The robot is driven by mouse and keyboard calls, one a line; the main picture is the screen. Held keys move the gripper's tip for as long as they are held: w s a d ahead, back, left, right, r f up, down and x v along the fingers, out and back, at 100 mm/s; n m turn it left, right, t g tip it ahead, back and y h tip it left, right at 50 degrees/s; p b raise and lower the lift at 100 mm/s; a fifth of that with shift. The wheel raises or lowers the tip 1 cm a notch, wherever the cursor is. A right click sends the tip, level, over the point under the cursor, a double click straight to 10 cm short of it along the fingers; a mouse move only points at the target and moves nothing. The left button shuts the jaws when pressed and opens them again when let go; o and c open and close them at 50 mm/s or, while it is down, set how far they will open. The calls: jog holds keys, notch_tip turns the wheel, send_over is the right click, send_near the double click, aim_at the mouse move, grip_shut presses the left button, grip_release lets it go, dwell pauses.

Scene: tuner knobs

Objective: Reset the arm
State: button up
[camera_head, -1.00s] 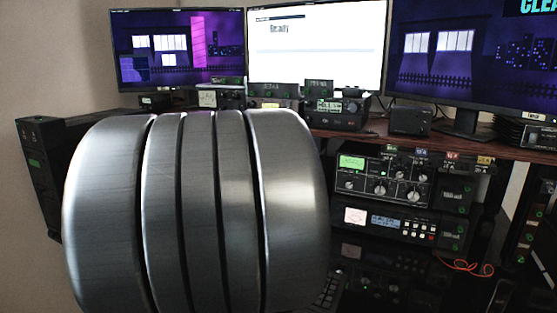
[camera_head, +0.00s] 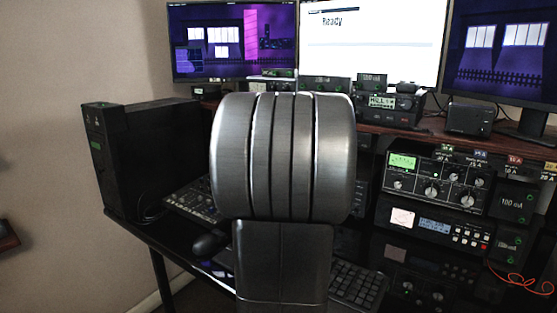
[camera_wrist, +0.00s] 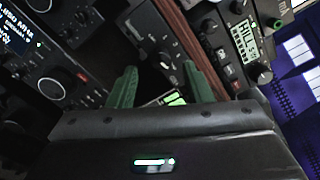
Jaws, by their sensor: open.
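My gripper (camera_wrist: 160,68) shows in the wrist view as two green fingers spread apart, with nothing between them. Beyond the fingers is a dark panel with small knobs (camera_wrist: 163,60); I cannot tell how far off it is, and no contact shows. My arm (camera_head: 284,155), a brushed metal joint with a dark link below it, fills the middle of the head view. The gripper does not show in the head view.
Monitors (camera_head: 232,45) stand on a wooden shelf. A black tower (camera_head: 140,160), mouse (camera_head: 208,245) and keyboard (camera_head: 357,287) are on the lower desk.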

jog(key=x, duration=0.3)
jog(key=shift+w+d, duration=0.2)
jog(key=shift+w, duration=0.15)
jog(key=v, duration=1.4)
jog(key=w+d+n+p, duration=0.8)
jog(key=w+n, duration=0.3)
jog(key=n, duration=1)
jog(key=shift+w, duration=0.3)
jog(key=shift+a, duration=0.1)
